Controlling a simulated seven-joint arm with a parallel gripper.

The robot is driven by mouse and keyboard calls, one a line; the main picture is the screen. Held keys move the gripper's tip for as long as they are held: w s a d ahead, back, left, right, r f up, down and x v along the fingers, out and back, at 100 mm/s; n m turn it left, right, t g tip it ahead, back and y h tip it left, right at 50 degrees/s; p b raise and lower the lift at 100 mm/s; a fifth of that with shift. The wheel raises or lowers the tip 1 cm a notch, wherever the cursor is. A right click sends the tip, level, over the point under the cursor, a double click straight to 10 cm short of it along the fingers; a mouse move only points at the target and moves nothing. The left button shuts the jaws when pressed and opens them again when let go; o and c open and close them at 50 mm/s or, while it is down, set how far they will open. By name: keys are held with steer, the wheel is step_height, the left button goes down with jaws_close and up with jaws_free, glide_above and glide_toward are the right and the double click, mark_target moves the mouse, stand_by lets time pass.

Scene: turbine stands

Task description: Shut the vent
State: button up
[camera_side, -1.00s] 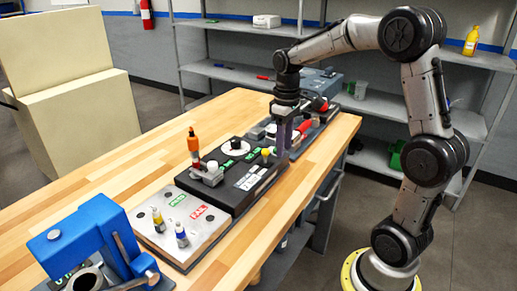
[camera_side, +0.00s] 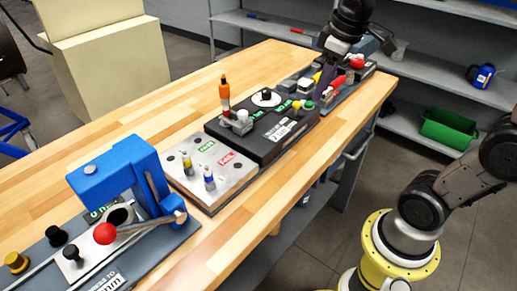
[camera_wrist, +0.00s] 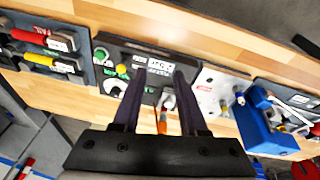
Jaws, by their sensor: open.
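No part is legibly marked as the vent, so I cannot tell which it is. My gripper (camera_side: 325,88) is open and empty, pointing down over the far stands. In the wrist view my gripper (camera_wrist: 160,74) has its two dark fingers spread across the black panel. The far stand (camera_side: 349,88) carries a red handle (camera_side: 337,82) and a yellow handle (camera_side: 318,77), close to the fingers in the side view. In the wrist view the red handle (camera_wrist: 28,37) and yellow handle (camera_wrist: 38,59) lie left of the fingers. The fingers partly hide the far stand.
The black panel (camera_side: 270,150) has a white dial (camera_side: 266,97), green button (camera_side: 309,104) and yellow button (camera_side: 296,104). An orange-handled tool (camera_side: 224,92) stands upright there. A grey plate (camera_side: 190,185) and a blue press (camera_side: 115,177) stand nearer. The wooden bench (camera_side: 130,115) is clear behind.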

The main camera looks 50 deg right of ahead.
steer(key=s+a+f+m+t, duration=0.1)
steer(key=s+a+f, duration=0.1)
steer(key=s, duration=0.3)
steer(key=s+a+f+t, duration=0.1)
steer(key=s+a+f, duration=0.1)
steer(key=s, duration=0.4)
steer(key=shift+s+a+f+m+t+y, duration=0.3)
steer(key=shift+a+m+t, duration=0.1)
steer(key=shift+a, duration=0.3)
